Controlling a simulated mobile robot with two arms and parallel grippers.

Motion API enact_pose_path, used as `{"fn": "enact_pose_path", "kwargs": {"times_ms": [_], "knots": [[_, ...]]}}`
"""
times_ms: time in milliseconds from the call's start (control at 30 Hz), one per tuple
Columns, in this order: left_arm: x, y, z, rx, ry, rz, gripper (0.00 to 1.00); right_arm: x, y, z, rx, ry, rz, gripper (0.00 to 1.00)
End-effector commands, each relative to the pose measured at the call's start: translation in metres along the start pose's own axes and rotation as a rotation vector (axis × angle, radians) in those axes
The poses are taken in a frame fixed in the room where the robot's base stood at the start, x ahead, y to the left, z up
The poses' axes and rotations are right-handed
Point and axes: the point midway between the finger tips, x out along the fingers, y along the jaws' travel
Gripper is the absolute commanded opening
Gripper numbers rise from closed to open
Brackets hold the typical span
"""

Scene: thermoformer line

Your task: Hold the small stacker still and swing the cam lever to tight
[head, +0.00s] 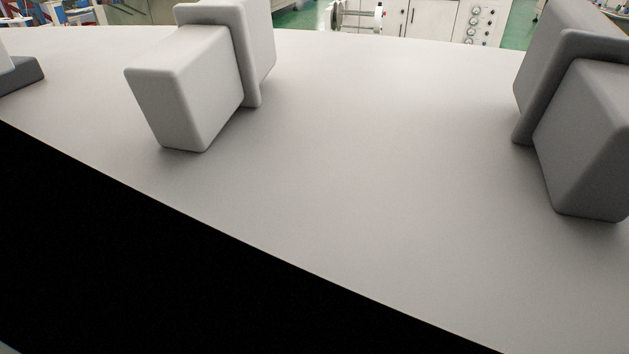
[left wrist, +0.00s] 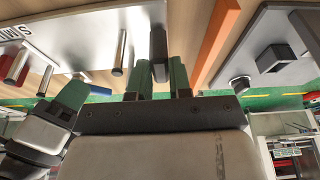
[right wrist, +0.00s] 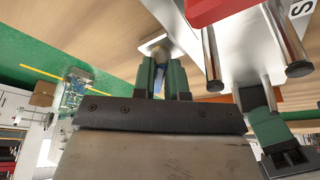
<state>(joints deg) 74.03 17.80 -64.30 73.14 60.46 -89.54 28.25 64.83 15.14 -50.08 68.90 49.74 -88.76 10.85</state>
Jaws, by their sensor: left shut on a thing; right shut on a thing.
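In the left wrist view my left gripper (left wrist: 160,80) is shut on a dark grey upright bar (left wrist: 158,52), which stands by the edge of a pale plate (left wrist: 100,40) marked with an S and carrying several metal pegs. I take this plate to be the small stacker; its full shape is hidden. In the right wrist view my right gripper (right wrist: 162,80) is shut on a narrow piece, mostly hidden between the green fingers, below a pale square end (right wrist: 154,44). A blue tip (left wrist: 99,90) shows beside the right gripper in the left wrist view, perhaps the cam lever. Its setting cannot be read.
A red block (right wrist: 218,10) and metal pegs (right wrist: 211,58) are close to my right gripper. An orange strip (left wrist: 217,40) and a grey plate with dark blocks (left wrist: 268,42) lie right of my left gripper. In the head view, a broad pale surface (head: 380,150) with grey blocks fills most of the picture.

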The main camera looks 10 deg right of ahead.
Motion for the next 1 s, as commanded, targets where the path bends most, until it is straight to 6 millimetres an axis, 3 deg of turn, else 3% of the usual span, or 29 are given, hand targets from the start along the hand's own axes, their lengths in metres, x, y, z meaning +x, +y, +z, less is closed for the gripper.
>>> {"fn": "enact_pose_path", "kwargs": {"times_ms": [133, 400, 667, 700, 867, 1000], "knots": [[-0.0017, 0.0063, -0.0018, 0.006, 0.009, 0.012, 0.0, -0.0005, -0.0081, -0.0019, 0.005, 0.005, -0.009, 0.0], [-0.0018, 0.0068, -0.0017, 0.007, 0.009, 0.013, 0.0, -0.0008, -0.0073, -0.0019, 0.218, 0.005, 0.068, 0.0], [-0.0018, 0.0069, -0.0017, 0.007, 0.009, 0.013, 0.0, -0.0008, -0.0075, -0.0021, 0.233, 0.005, 0.074, 0.0], [-0.0018, 0.0069, -0.0017, 0.007, 0.009, 0.013, 0.0, -0.001, -0.0069, -0.0021, 0.237, 0.005, 0.076, 0.17], [-0.0017, 0.0061, -0.0015, 0.007, 0.008, 0.011, 0.0, -0.0008, -0.0055, -0.0017, 0.237, 0.004, 0.078, 0.42], [-0.0015, 0.0043, -0.0012, 0.005, 0.006, 0.008, 0.0, -0.0006, -0.0036, -0.0012, 0.239, 0.003, 0.081, 0.42]]}}
